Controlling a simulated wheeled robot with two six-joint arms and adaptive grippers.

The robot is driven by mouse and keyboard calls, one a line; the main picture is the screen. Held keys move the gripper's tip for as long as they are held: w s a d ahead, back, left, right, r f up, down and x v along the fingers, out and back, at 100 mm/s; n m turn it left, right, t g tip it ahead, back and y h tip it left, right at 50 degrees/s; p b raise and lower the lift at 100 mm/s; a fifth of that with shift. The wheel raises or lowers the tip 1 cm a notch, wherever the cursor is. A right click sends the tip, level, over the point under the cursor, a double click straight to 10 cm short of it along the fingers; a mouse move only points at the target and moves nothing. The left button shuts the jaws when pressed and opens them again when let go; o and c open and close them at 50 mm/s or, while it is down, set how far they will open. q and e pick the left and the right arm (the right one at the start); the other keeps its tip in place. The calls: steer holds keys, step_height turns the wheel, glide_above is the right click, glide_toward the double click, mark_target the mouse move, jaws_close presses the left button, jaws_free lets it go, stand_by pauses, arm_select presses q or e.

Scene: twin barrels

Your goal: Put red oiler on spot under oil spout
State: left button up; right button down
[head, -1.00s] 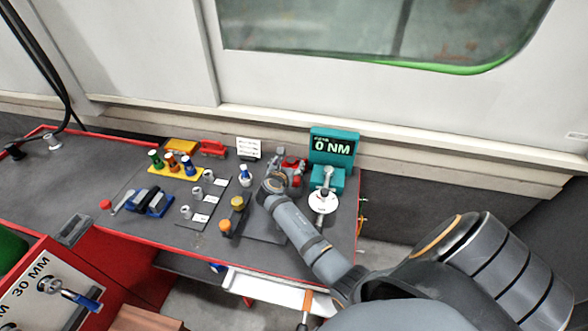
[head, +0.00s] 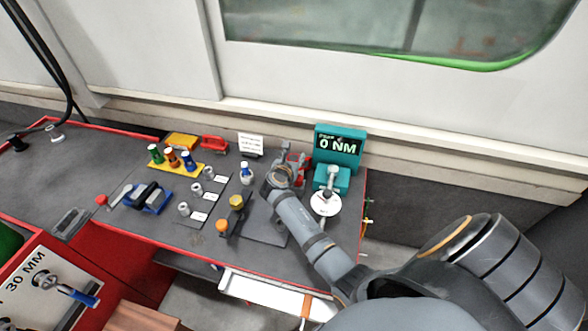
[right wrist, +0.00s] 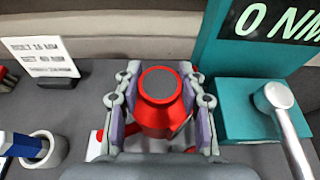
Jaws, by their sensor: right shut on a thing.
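My right gripper (right wrist: 158,105) is shut on a red, rounded body with a flat dark grey top, which I take for the red oiler (right wrist: 160,117). The two fingers press on its left and right sides. In the head view the right gripper (head: 283,160) is over the back of the bench, left of the teal gauge, with red showing beside its fingers. The oiler's lower part is hidden by the gripper. I cannot make out an oil spout or a spot under it for sure. My left gripper is not in view.
The teal gauge (head: 338,148) reading 0 NM stands close on the right. A white sign (head: 250,145) and a blue-topped piece in a grey ring (right wrist: 38,149) are to the left. A yellow rack (head: 180,170) and a blue tool (head: 151,197) lie farther left. The wall rises behind the bench.

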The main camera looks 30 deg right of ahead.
steer(key=shift+s+a+f, duration=0.1)
steer(key=shift+s+f, duration=0.1)
steer(key=shift+f, duration=0.3)
steer(key=shift+r, duration=0.5)
step_height(320, 180, up, 28)
steer(key=p, duration=0.2)
steer(key=shift+w+f, duration=0.25)
